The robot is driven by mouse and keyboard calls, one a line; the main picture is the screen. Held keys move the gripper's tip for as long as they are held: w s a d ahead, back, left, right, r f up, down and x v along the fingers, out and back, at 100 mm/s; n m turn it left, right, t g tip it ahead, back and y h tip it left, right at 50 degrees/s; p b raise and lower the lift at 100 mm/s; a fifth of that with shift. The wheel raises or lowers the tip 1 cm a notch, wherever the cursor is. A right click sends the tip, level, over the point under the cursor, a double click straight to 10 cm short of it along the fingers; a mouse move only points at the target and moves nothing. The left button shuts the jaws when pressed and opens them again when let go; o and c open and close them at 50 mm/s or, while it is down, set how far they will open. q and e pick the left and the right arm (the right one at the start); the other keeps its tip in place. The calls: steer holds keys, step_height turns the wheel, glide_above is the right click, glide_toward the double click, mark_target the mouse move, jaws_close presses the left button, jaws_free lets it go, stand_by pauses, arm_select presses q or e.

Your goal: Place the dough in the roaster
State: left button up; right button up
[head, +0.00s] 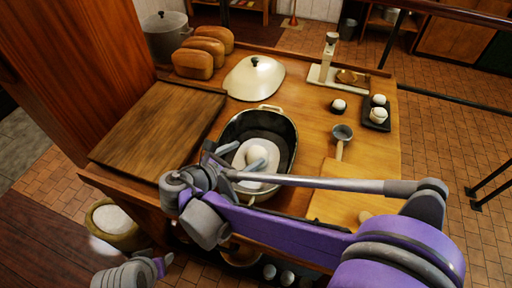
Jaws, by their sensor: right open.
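The roaster (283,120), a dark oval pan with a light rim, stands on the wooden counter at the middle. The dough (257,154), a pale round lump, sits inside it on a flat white round piece (240,160). My right gripper (243,157) is over the near part of the roaster, with its fingers apart close around the dough. Whether a finger touches the dough I cannot tell.
A cream lid (254,80) lies behind the roaster. Bread loaves (203,55) and a metal pot (167,38) stand back left. A wooden board (160,125) lies left. A scale (338,75), a dark egg tray (376,116) and a ladle (341,138) are right. A sack (113,218) stands below left.

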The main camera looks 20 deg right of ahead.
steer(key=shift+v, duration=1.6)
